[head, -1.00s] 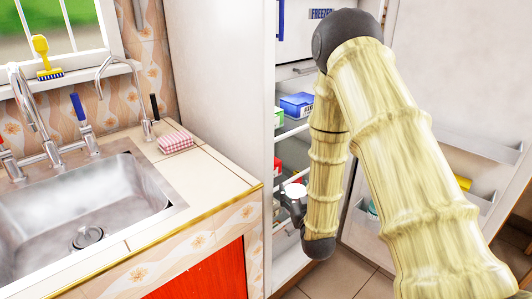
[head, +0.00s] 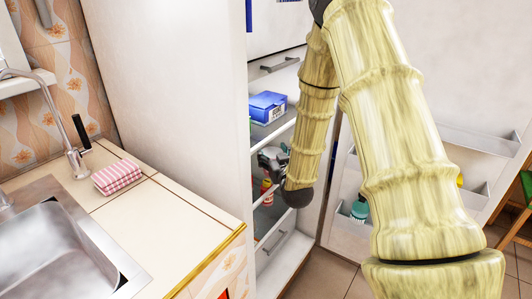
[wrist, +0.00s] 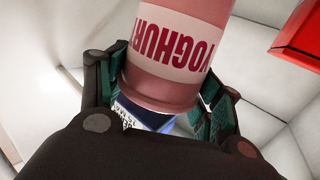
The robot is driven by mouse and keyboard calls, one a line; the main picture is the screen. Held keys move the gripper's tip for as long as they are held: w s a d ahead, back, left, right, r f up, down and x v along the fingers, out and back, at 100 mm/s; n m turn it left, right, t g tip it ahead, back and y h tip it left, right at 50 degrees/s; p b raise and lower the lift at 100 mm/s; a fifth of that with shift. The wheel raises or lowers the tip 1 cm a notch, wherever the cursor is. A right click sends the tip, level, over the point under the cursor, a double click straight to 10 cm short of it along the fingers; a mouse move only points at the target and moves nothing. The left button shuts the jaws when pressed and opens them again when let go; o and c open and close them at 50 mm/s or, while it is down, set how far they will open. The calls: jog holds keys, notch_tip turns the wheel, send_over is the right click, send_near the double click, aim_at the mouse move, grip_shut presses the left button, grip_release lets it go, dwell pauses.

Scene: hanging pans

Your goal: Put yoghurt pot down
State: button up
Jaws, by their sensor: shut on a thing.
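The pink yoghurt pot (wrist: 172,62) with a white label fills the upper middle of the wrist view. My gripper (wrist: 165,88) is shut on it, with a green-padded finger on each side. In the head view my gripper (head: 272,158) is at the open fridge, by its shelves and below a blue box (head: 267,107). I cannot make out the pot in the head view. What lies directly under the pot is hidden.
Several bottles (head: 266,192) stand on a lower fridge shelf near my gripper. The open fridge door with its racks (head: 345,225) is to the right. A white side panel (head: 175,90) and the counter (head: 170,215) are to the left. A red object (wrist: 298,35) is at upper right in the wrist view.

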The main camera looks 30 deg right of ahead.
jog(key=shift+w+d+f+b, duration=0.15)
jog(key=shift+w+d+f, duration=0.65)
jog(key=shift+w, duration=0.65)
jog(key=shift+w+d+f+b, duration=0.2)
jog(key=shift+w+d+f, duration=0.55)
jog(key=shift+w, duration=0.7)
jog(key=shift+w+d+f+b, duration=0.15)
jog(key=shift+w+d+f, duration=0.6)
jog(key=shift+w, duration=0.7)
jog(key=o, duration=1.2)
jog(key=shift+d, duration=0.1)
jog(key=shift+c, duration=0.2)
jog(key=shift+o, duration=0.2)
jog(key=shift+r, duration=0.1)
jog(key=v, duration=1.2)
jog(key=shift+p, duration=0.35)
